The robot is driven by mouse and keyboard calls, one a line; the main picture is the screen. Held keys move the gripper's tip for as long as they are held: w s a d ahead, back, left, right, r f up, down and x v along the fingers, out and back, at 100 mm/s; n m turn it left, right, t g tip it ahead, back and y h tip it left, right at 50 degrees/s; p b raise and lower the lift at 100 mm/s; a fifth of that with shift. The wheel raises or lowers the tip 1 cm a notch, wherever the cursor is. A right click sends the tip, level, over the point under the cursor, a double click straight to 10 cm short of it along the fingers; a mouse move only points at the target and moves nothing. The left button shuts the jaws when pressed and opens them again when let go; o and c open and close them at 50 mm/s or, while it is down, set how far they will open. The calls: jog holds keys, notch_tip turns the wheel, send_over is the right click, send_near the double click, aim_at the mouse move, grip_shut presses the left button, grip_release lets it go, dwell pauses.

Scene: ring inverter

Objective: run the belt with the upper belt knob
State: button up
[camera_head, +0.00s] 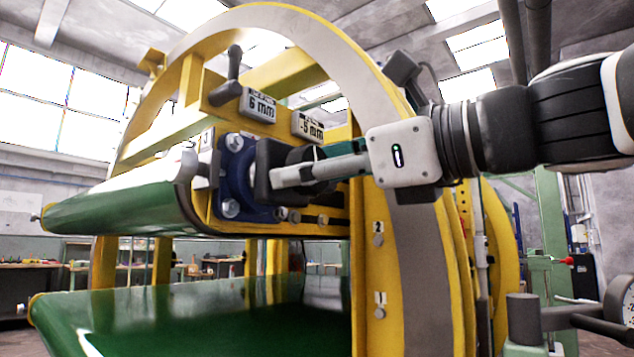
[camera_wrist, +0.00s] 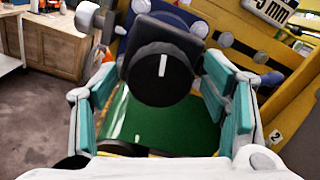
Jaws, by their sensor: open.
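The upper belt knob (camera_wrist: 160,80) is a round black dial with a white line that stands almost upright in the wrist view. It sits on a black block on a blue bearing plate (camera_head: 232,178). In the head view the knob is partly hidden by my gripper. My gripper (camera_wrist: 158,66) is open, with one teal-padded finger on each side of the knob. A gap shows between each finger and the knob in the wrist view. The upper green belt (camera_head: 120,208) runs out to the left in the head view.
A yellow and grey ring frame (camera_head: 415,240) arches around the belts. A lower green belt (camera_head: 200,315) lies below. A black crank handle (camera_head: 228,75) and two number plates, 6 mm (camera_head: 258,105) and 5 mm (camera_head: 308,127), are above the knob. A gauge stands at the lower right.

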jog(key=v, duration=1.1)
jog(key=shift+s, duration=0.15)
